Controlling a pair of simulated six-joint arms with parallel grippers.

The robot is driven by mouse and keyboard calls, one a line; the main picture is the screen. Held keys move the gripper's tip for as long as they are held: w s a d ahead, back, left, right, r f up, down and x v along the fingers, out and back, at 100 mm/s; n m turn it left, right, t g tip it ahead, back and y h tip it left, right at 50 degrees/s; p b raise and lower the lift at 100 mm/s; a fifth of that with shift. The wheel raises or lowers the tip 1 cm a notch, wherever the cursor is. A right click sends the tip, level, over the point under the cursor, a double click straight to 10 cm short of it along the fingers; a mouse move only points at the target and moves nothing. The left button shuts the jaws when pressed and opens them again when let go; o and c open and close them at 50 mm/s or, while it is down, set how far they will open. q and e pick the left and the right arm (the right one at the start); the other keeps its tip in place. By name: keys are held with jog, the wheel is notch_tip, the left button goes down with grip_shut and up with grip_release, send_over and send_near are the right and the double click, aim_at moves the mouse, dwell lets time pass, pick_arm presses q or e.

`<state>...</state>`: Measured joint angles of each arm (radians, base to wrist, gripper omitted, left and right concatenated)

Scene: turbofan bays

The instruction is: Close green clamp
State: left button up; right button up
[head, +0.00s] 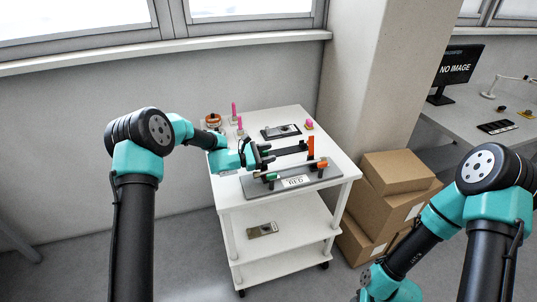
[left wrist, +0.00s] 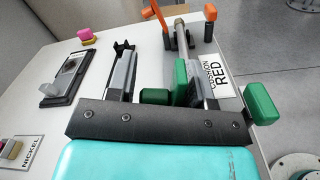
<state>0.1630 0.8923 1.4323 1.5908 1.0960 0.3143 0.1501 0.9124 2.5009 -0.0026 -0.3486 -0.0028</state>
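The green clamp (head: 269,177) is at the left end of the grey fixture plate on the cart. In the left wrist view its green parts (left wrist: 181,82) show close to my gripper, one of them between the fingers, another green block (left wrist: 262,103) to the right. My left gripper (head: 264,157) is over the clamp; in the wrist view its fingers (left wrist: 160,75) are spread apart. The gripper hides part of the clamp, so I cannot tell its lever position or contact. The orange clamp (head: 311,147) is at the plate's other end, one orange part standing up. My right gripper is out of view.
A dark tray (head: 281,131), a pink piece (head: 309,124) and pink-topped items (head: 235,112) stand farther back on the cart. Cardboard boxes (head: 390,205) are at the right.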

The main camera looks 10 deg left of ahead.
pick_arm(q)
jog(key=shift+o, duration=0.4)
jog(key=shift+d, duration=0.15)
jog(key=v, duration=1.7)
jog(key=shift+a, duration=0.25)
jog(key=shift+d, duration=0.1)
